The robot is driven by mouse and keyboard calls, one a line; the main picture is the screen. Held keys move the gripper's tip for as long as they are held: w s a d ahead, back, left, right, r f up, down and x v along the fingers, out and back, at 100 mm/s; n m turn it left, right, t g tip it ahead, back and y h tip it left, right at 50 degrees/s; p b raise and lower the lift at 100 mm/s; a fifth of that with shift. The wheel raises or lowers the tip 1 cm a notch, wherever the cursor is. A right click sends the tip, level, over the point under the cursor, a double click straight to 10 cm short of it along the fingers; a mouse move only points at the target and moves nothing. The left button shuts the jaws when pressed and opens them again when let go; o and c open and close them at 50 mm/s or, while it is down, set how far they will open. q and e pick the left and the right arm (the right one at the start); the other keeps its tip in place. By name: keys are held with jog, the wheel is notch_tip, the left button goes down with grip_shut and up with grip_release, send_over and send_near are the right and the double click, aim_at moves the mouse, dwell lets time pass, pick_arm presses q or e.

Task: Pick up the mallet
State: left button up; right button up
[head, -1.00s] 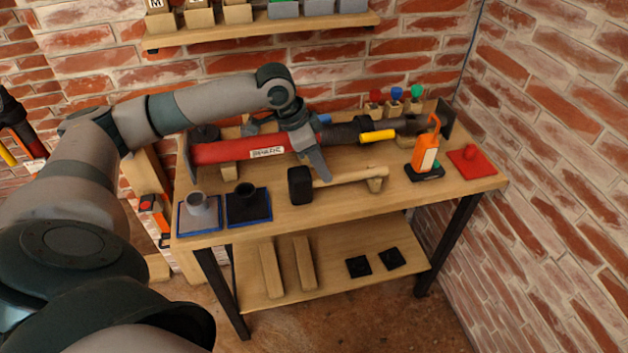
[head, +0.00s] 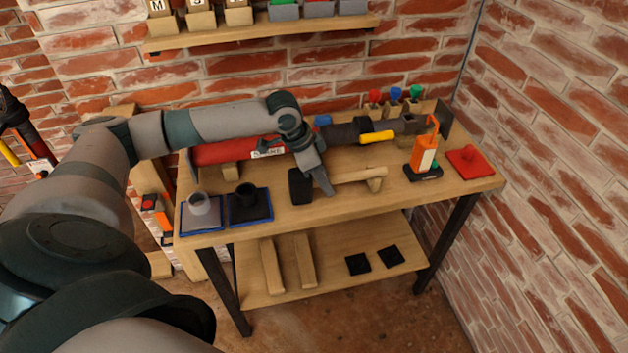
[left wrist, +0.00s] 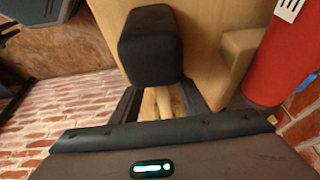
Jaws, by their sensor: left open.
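The mallet lies on the wooden workbench (head: 270,220). Its black head (head: 300,186) is at the left and its pale wooden handle (head: 352,175) runs right onto a small wooden support (head: 375,184). My left gripper (head: 323,184) is open at the handle, just right of the head. In the left wrist view the black head (left wrist: 151,45) is beyond the fingers, and part of the handle (left wrist: 162,104) shows between them. I cannot tell whether a finger touches it. The left gripper hides part of the handle. My right gripper is not in view.
A red cylinder (head: 215,152) lies behind the mallet, with a dark tool (head: 345,132) right of it. An orange device (head: 424,155) and a red pad (head: 468,160) are at right. The bench front is clear.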

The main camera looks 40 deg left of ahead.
pick_arm(q)
jog(key=shift+w+f, duration=0.1)
jog(key=shift+f, duration=0.2)
jog(key=shift+c, duration=0.6)
grip_shut()
jog(key=shift+r, duration=0.2)
